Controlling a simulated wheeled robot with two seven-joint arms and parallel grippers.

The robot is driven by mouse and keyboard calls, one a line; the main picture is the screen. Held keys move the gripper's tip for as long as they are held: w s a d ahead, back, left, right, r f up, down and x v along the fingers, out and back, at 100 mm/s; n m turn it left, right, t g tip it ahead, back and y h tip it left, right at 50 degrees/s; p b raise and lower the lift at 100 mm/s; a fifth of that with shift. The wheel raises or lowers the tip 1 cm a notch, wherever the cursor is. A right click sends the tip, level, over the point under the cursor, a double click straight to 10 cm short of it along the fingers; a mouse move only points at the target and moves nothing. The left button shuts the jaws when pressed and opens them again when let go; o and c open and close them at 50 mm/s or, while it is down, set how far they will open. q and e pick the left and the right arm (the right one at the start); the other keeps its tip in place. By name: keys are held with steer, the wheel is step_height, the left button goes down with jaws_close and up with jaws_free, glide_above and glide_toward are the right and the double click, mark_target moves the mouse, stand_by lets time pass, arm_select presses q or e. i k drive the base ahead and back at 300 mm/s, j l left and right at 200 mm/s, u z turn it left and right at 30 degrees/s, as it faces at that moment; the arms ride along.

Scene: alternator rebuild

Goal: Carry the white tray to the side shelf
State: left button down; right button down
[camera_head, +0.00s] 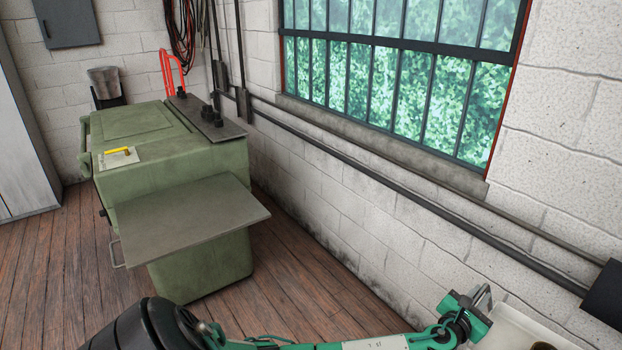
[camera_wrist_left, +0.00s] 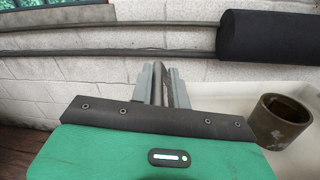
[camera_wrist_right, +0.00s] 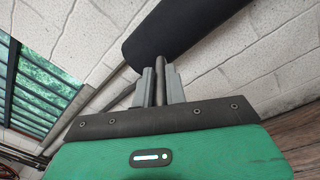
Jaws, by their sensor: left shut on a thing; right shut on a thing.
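The white tray (camera_head: 505,328) shows only in part at the bottom right of the head view. It also shows at the right of the left wrist view (camera_wrist_left: 300,158), with a dull metal ring (camera_wrist_left: 280,122) standing in it. My left gripper (camera_head: 482,297) is at the tray's left end, its fingers shut on the tray. My right gripper (camera_wrist_right: 160,85) is outside the head view; its fingers are shut in the right wrist view, where the tray itself is hidden. The flat grey side shelf (camera_head: 190,222) juts from the green cabinet at the left, its visible top bare.
A block wall with a window and rails runs along the right. A black padded cylinder (camera_head: 606,290) is at the right edge. Wooden floor is open in front.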

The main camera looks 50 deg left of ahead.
mark_target(188, 209)
steer(key=u, duration=2.4)
steer(key=i+j, duration=0.1)
steer(key=i, duration=1.35)
